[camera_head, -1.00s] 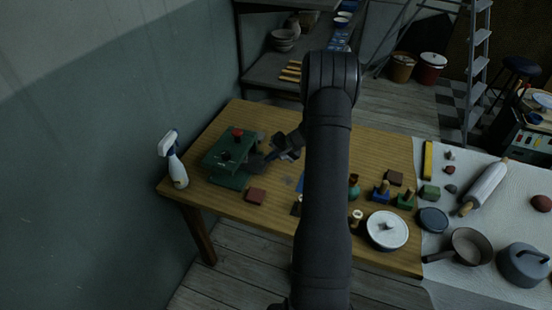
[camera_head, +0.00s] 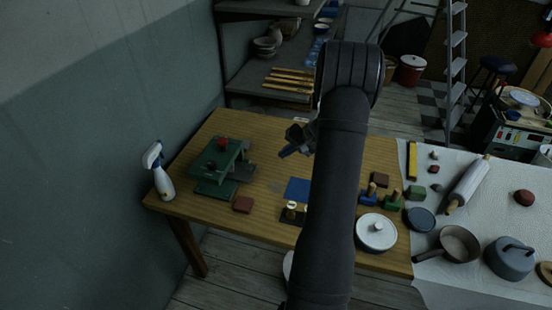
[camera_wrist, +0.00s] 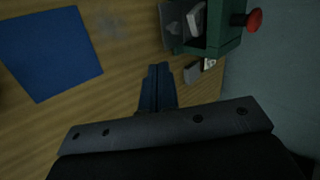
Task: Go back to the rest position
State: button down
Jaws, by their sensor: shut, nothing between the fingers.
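My gripper (camera_head: 291,150) is in the air above the back middle of the wooden table (camera_head: 262,218), to the right of a green stand. In the wrist view its fingers (camera_wrist: 158,82) are together, with nothing between them. The green stand (camera_head: 215,158) with a red knob (camera_head: 222,143) on top stands at the table's left; its green body also shows in the wrist view (camera_wrist: 222,25). My own arm hides part of the table's middle.
A white spray bottle (camera_head: 160,178) stands at the table's left edge. A blue square (camera_head: 298,189) and a reddish-brown block (camera_head: 243,204) lie on the table. A white lidded pot (camera_head: 376,232) and several small blocks are to the right of my arm. A shelf stands behind.

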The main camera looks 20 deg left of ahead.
jog(key=shift+d+r, duration=0.3)
jog(key=shift+a+f, duration=0.1)
send_near(251, 172)
notch_tip(251, 172, down, 2)
jog(key=shift+f, duration=0.2)
jog(key=a, duration=0.2)
jog(key=a+f, duration=0.1)
jog(key=a, duration=0.1)
jog(key=shift+s, duration=0.35)
jog(key=shift+d, duration=0.65)
